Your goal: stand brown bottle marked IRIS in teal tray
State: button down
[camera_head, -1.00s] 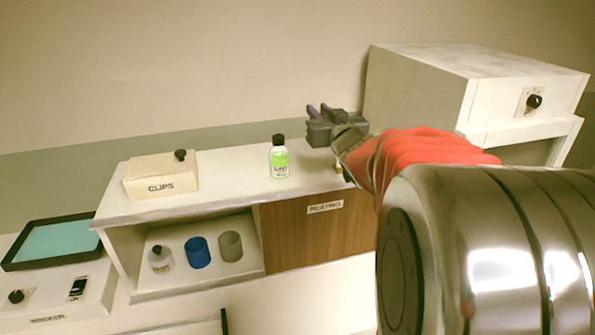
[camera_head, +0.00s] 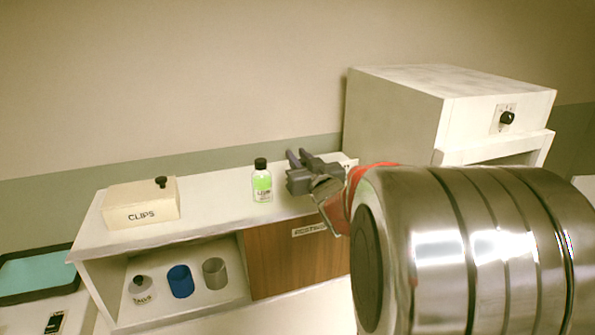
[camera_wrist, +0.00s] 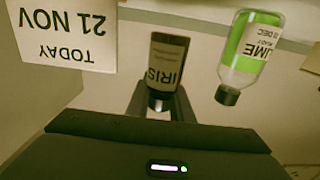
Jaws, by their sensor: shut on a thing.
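The brown bottle marked IRIS (camera_wrist: 167,65) is between my gripper's fingers in the wrist view, with its label upside down there. My gripper (camera_head: 299,158) is shut on it. In the head view the gripper is over the right part of the white shelf top, and I cannot make out the brown bottle behind it. I cannot tell whether the bottle touches the shelf. The teal tray (camera_head: 40,272) has a dark rim and lies at the far left, cut by the picture edge. It looks empty where it shows.
A green-labelled LIME bottle (camera_head: 262,183) stands close left of my gripper. A CLIPS box (camera_head: 141,204) is farther left. A clear bottle (camera_head: 142,291), a blue cup (camera_head: 180,282) and a grey cup (camera_head: 214,273) fill the cubby below. A white cabinet (camera_head: 395,110) stands right.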

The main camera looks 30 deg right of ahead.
jog(key=shift+f, duration=1.85)
jog(key=c, duration=1.6)
grip_release()
jog(key=shift+f, duration=0.1)
jog(key=shift+s, duration=0.1)
jog(key=shift+s, duration=0.25)
jog(key=v, duration=1.1)
jog(key=shift+s+a, duration=0.1)
jog(key=shift+s, duration=0.1)
